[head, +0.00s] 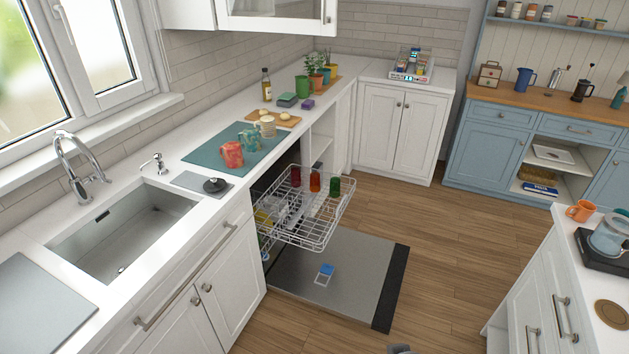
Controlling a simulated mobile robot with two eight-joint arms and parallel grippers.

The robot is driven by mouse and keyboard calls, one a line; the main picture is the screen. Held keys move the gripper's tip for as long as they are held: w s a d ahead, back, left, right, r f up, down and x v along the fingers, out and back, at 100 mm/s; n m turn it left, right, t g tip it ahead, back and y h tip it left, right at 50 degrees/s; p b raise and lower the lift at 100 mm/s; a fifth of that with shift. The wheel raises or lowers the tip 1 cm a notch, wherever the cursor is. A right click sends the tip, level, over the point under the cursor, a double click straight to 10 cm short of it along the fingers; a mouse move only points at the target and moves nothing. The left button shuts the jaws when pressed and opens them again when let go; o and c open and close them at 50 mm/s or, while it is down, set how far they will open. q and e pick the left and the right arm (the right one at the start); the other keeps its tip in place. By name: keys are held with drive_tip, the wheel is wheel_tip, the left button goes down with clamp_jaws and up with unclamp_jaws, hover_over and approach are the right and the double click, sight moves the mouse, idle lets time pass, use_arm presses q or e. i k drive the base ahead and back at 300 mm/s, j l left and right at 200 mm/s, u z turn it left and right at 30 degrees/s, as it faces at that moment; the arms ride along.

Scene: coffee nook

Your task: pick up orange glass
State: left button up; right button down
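The orange glass (315,181) stands upright in the upper wire rack (325,229) of the open dishwasher, near the rack's back right part. A red glass (296,177) stands just to its left and a green glass (335,187) just to its right. The three stand in a row, close together.
The dishwasher door (345,262) lies lowered over the floor. The counter with the sink (125,235) runs along the left. Wooden floor (440,240) between is clear.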

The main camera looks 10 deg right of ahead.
sight(314, 187)
drive_tip(key=i+l+u, duration=0.15)
drive_tip(key=i, duration=0.4)
drive_tip(key=i+l+u, duration=0.2)
drive_tip(key=i, duration=0.3)
drive_tip(key=i+l+u, duration=0.15)
drive_tip(key=i+l, duration=0.4)
drive_tip(key=i, duration=0.2)
drive_tip(key=i+l+u, duration=0.1)
drive_tip(key=i, duration=0.25)
